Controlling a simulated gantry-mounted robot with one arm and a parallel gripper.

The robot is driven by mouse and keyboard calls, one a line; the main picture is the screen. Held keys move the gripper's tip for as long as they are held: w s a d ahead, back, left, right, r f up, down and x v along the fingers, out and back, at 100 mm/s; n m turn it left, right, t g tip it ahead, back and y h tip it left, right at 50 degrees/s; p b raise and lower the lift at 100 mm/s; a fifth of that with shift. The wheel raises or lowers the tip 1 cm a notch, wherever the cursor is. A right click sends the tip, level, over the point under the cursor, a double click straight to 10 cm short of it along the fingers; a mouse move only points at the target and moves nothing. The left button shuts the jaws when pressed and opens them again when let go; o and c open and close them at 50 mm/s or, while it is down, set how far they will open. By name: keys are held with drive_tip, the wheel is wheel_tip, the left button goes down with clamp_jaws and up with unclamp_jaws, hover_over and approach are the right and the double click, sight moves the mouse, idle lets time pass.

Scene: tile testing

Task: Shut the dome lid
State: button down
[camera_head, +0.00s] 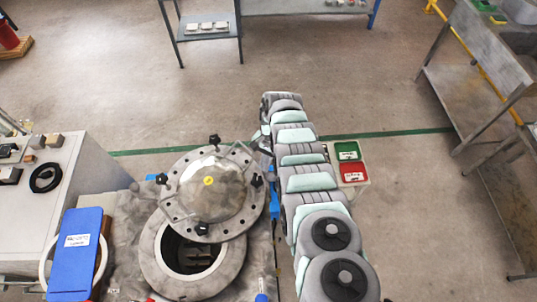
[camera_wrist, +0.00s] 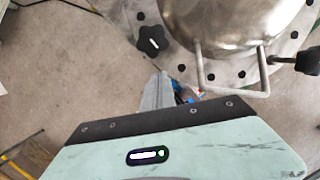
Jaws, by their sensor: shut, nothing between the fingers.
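The dome lid (camera_head: 232,201) is a round metal flange with bolt holes, a shiny dome, black star knobs and bar handles. It stands open, offset behind the round vessel opening (camera_head: 150,255), whose dark inside shows in front of it. In the wrist view the dome (camera_wrist: 215,22) fills the top right, with a U-shaped handle (camera_wrist: 232,94) and a black knob (camera_wrist: 152,41) on the flange. My gripper (camera_wrist: 172,88) is shut and empty, beside the flange edge and left of the handle. Whether it touches the flange is unclear. In the head view my arm hides most of it.
A blue case (camera_head: 75,255) and a grey cabinet (camera_head: 60,185) stand left of the vessel. Green and red trays (camera_head: 350,152) lie right of my arm. A metal bench (camera_head: 480,80) stands far right. The floor behind the lid is open.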

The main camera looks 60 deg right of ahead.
drive_tip(key=shift+s+a+p, duration=0.15)
drive_tip(key=shift+a+p, duration=0.5)
drive_tip(key=shift+a, duration=0.3)
drive_tip(key=shift+s+a, duration=0.1)
